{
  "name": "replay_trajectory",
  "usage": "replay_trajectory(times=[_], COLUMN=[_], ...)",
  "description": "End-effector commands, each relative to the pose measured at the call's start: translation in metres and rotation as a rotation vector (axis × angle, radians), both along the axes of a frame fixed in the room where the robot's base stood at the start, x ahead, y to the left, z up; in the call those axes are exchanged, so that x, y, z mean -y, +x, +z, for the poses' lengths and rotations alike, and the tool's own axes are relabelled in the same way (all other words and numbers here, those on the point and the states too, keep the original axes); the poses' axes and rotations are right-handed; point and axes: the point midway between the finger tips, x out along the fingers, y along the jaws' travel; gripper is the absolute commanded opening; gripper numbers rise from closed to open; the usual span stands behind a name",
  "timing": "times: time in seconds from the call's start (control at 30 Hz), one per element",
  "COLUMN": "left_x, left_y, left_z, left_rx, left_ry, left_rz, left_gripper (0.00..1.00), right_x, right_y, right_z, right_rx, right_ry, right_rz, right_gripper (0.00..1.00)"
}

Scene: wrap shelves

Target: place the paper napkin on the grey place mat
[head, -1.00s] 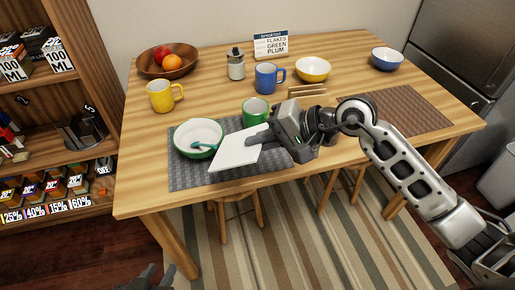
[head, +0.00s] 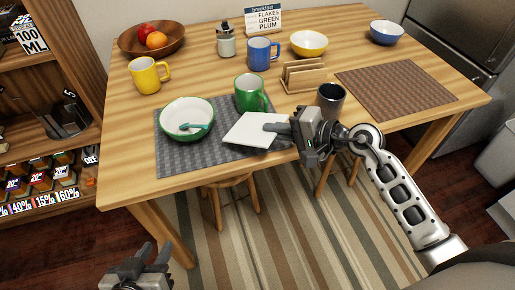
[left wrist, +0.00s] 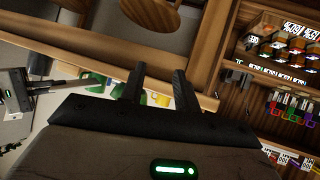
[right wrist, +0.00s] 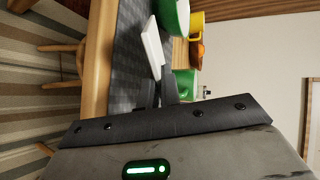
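The paper napkin (head: 254,131) is a white square near the right end of the grey place mat (head: 185,157). My right gripper (head: 284,128) is shut on its right edge. In the right wrist view the napkin (right wrist: 152,45) extends from between the fingertips (right wrist: 158,82), close over the mat (right wrist: 125,60). I cannot tell whether it touches the mat. My left gripper (head: 157,254) is low in front of the table, empty. Its fingers stand apart in the left wrist view (left wrist: 157,75).
On the mat are a white-and-green bowl (head: 187,115) with a teal spoon and a green mug (head: 250,93), just behind the napkin. A dark cup (head: 330,97) stands behind my right gripper. A wooden holder (head: 303,75) and brown mat (head: 395,88) lie further right.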

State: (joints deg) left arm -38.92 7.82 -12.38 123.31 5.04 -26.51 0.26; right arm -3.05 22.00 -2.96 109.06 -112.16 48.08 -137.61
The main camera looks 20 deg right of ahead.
Motion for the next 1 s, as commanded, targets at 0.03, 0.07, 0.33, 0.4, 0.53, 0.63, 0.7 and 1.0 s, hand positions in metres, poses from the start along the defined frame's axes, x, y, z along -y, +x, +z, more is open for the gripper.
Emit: replay_trajectory(times=[0.03,0.07,0.33,0.4,0.53,0.63,0.7,1.0], left_x=[0.000,0.001,0.002,0.002,0.002,0.002,0.002,0.002], left_y=[0.000,-0.001,-0.003,-0.004,-0.003,-0.003,-0.003,-0.002], left_z=[-0.011,-0.012,-0.012,-0.012,-0.010,-0.010,-0.010,-0.010], left_rx=[0.002,0.004,0.011,0.011,0.013,0.014,0.014,0.019], left_ry=[-0.006,-0.009,-0.031,-0.032,-0.032,-0.032,-0.032,-0.031], left_rz=[0.002,0.001,0.004,0.004,0.005,0.005,0.005,0.006], left_gripper=[0.32,0.32,0.32,0.32,0.32,0.32,0.32,0.32], right_x=[0.000,0.000,0.000,0.000,0.000,0.000,0.000,0.003], right_y=[0.000,0.000,0.000,0.000,0.000,0.000,0.000,-0.002], right_z=[-0.013,-0.016,-0.026,-0.026,-0.025,-0.025,-0.025,-0.025], right_rx=[0.002,0.002,0.001,0.001,0.001,0.001,0.001,0.000], right_ry=[-0.003,-0.003,-0.001,-0.001,-0.001,-0.002,-0.002,-0.003], right_rz=[0.001,0.001,0.001,0.001,0.001,0.001,0.001,0.001], right_gripper=[0.00,0.00,0.00,0.00,0.00,0.10,0.19,0.19])
